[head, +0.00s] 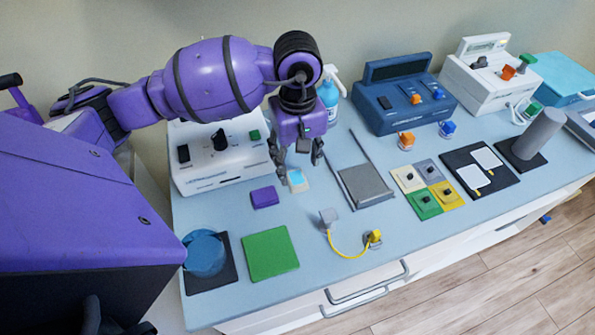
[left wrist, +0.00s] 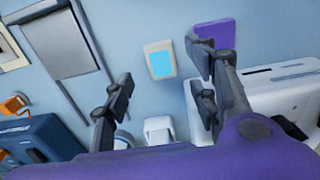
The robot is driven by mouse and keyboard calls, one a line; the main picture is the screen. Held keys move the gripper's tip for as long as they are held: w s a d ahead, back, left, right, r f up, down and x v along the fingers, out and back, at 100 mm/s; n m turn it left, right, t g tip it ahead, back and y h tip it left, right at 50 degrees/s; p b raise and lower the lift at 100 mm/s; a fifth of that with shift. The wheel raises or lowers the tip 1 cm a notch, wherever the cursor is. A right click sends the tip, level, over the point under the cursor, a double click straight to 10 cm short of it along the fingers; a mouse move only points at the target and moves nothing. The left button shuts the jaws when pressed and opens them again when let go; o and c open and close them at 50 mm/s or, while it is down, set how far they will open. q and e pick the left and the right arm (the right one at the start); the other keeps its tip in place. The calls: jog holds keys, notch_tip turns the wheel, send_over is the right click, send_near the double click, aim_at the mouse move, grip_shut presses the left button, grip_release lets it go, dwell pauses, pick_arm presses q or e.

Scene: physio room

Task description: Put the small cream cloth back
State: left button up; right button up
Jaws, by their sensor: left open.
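A small cream rectangle with a light blue centre (head: 297,184) lies flat on the blue-grey worktop, and it also shows in the left wrist view (left wrist: 148,50). I cannot tell for certain which of the two is the cloth. My left gripper (head: 297,160) is open and empty, pointing down above the cream-and-blue piece. In the left wrist view the fingers (left wrist: 160,72) are spread, with that piece between their lines. My right gripper is not in view.
A purple pad (head: 264,197) lies just left of the cream-and-blue piece. A white device (head: 205,178) stands behind it, a grey tray (head: 364,186) to the right, and a yellow cable (head: 345,252) in front. A green mat (head: 270,254) lies front left.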

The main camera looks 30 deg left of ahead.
aim_at(298, 179)
pick_arm(q)
notch_tip(298, 179, up, 6)
jog(key=shift+r, duration=0.1)
jog(key=shift+c, duration=0.5)
dwell(0.4)
